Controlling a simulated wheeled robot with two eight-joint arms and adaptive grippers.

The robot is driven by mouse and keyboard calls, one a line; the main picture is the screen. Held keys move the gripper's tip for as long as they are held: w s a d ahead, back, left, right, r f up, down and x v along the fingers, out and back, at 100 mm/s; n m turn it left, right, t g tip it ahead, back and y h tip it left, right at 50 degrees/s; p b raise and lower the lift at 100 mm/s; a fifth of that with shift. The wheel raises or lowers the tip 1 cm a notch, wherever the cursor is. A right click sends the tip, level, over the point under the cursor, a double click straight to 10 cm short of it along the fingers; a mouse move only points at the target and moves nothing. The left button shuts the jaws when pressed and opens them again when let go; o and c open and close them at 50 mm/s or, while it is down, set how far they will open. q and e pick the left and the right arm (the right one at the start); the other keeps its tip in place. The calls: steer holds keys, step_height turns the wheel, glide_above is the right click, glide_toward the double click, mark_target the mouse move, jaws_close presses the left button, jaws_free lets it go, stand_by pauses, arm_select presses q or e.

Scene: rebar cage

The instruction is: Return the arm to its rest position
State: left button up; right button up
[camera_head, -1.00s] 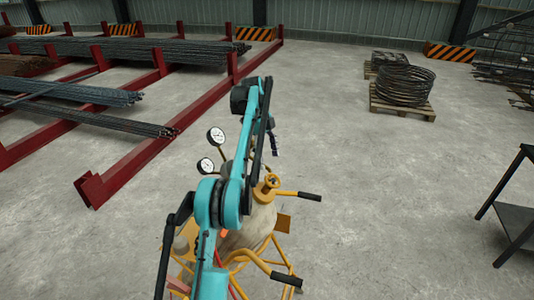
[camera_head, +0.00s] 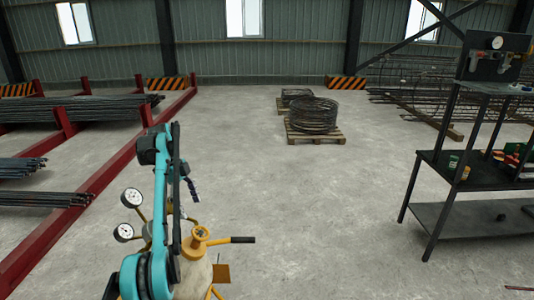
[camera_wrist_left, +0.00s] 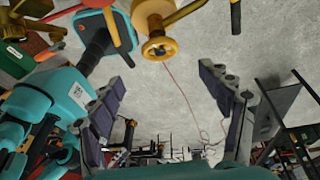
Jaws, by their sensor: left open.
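My left arm, teal and black, rises bent at the lower left of the head view. Its left gripper (camera_head: 190,184) shows small and dark beside the arm, partly hidden by it. In the left wrist view the left gripper (camera_wrist_left: 165,85) has its two fingers wide apart with nothing between them. Behind the arm stands a tan tank (camera_head: 197,278) with a yellow valve (camera_head: 200,234) and a black-gripped handle (camera_head: 236,240). The valve's yellow handwheel (camera_wrist_left: 160,48) shows beyond the fingers in the wrist view. My right gripper is not in view.
Two round gauges (camera_head: 132,198) stand left of the arm. A red rack (camera_head: 120,158) with steel bars lies further left. A black shelf (camera_head: 475,180) stands at the right. A wire coil (camera_head: 313,115) sits on a pallet (camera_head: 315,137) behind. The middle floor is clear.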

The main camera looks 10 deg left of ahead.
arm_select(q)
steer(key=shift+w+d, duration=0.1)
steer(key=shift+d, duration=0.1)
steer(key=s+d+f+n+t+y+b, duration=0.1)
steer(key=s+d+f+n+t+b, duration=0.1)
steer(key=s+d+n+b, duration=0.35)
steer(key=s+d+f+n+t+y+b, duration=0.1)
steer(key=s+d+f+n+t+b, duration=0.2)
steer(key=d+b, duration=0.45)
steer(key=s+d+f+n+t+b, duration=0.1)
steer(key=s+d+f+n+b, duration=0.1)
steer(key=s+f, duration=0.5)
steer(key=s+d+f+n+t+b, duration=0.1)
steer(key=s+d+f+n+b, duration=0.2)
steer(key=s+f, duration=0.4)
steer(key=s+d+f+n+t+y+b, duration=0.1)
steer(key=s+d+f+n+b, duration=0.2)
steer(key=s+d+f, duration=0.3)
step_height(320, 180, down, 5)
steer(key=shift+s+r+n, duration=0.1)
steer(key=shift+s+n, duration=0.35)
steer(key=shift+s, duration=0.25)
steer(key=shift+a, duration=0.15)
